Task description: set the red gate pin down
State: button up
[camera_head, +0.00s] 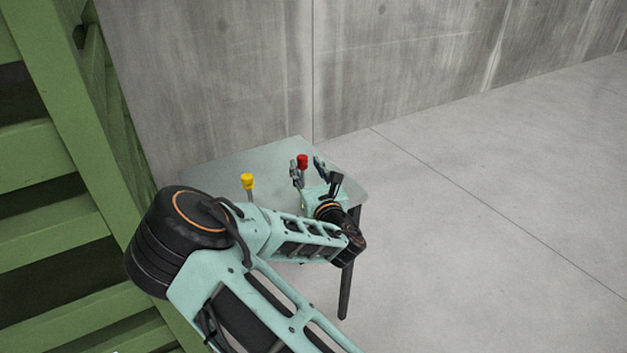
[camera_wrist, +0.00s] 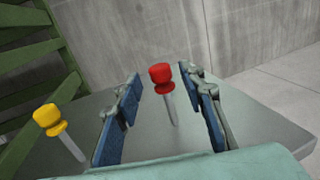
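The red gate pin (camera_wrist: 162,76) stands upright, or nearly so, on the grey table. In the wrist view its red head and thin metal shaft show between my two blue-padded fingers. My gripper (camera_wrist: 166,92) is open, with a gap on both sides of the pin and no finger touching it. In the head view the red head (camera_head: 302,161) shows between the fingertips of my gripper (camera_head: 308,166). The lower end of the shaft is hidden there.
A yellow-headed pin (camera_head: 247,181) stands on the table to the left; it also shows in the wrist view (camera_wrist: 47,117). The small grey table (camera_head: 240,160) stands by a concrete wall. Green slatted framework (camera_head: 50,140) rises on the left. Open floor lies to the right.

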jog(key=v, duration=0.8)
jog(key=shift+p, duration=0.3)
jog(key=shift+w, duration=0.1)
